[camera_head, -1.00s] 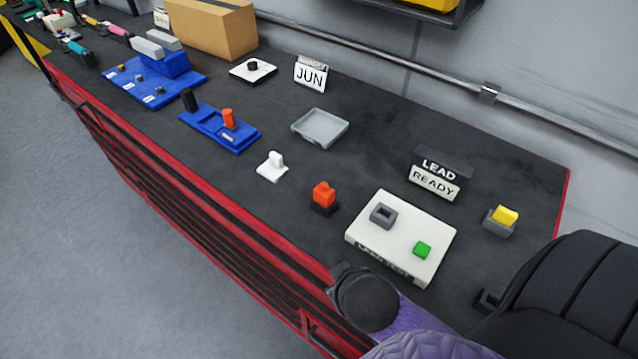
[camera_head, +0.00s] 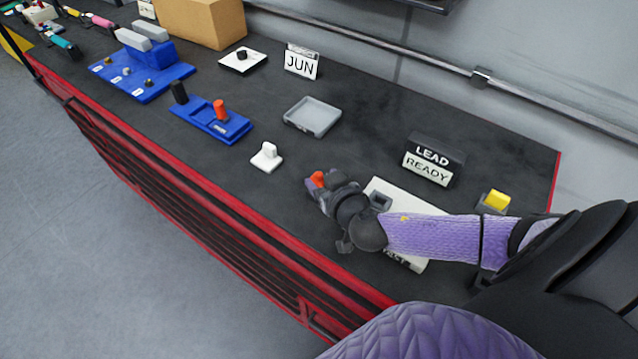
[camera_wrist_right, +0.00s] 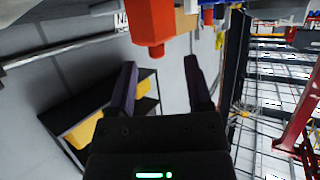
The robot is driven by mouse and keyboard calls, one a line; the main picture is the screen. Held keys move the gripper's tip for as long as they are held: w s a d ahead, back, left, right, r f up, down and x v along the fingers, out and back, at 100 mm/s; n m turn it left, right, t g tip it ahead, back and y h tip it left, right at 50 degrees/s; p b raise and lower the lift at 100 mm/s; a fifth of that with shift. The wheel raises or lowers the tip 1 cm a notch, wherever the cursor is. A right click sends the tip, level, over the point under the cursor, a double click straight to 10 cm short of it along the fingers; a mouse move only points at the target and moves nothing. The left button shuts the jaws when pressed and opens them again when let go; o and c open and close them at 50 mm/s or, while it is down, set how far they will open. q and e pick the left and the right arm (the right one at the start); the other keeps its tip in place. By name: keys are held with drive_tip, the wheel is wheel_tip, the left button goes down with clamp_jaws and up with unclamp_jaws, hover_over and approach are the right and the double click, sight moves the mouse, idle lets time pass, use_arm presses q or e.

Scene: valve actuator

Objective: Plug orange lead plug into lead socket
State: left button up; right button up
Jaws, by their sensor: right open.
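The orange lead plug (camera_head: 317,179) stands on the table left of the white box, partly hidden by my right gripper (camera_head: 323,193). In the right wrist view the orange plug (camera_wrist_right: 152,20) shows just beyond the fingertips and a little left of their middle. My right gripper (camera_wrist_right: 160,62) is open there, with nothing between its fingers. The grey lead socket (camera_head: 381,201) is on the white box (camera_head: 392,187), partly covered by my right wrist. The box's green button is hidden behind my forearm. My left gripper is not in view.
The LEAD READY sign (camera_head: 430,160) stands behind the white box. A yellow-topped block (camera_head: 497,201) is at the right. A white knob piece (camera_head: 267,157), a grey tray (camera_head: 312,117) and a blue fixture (camera_head: 210,122) are to the left. The table between the tray and sign is clear.

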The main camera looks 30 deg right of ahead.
sight(321, 177)
drive_tip(key=x, duration=0.3)
drive_tip(key=shift+w+d+f, duration=0.15)
drive_tip(key=shift+d+f, duration=0.05)
drive_tip(key=shift+f, duration=0.05)
clamp_jaws()
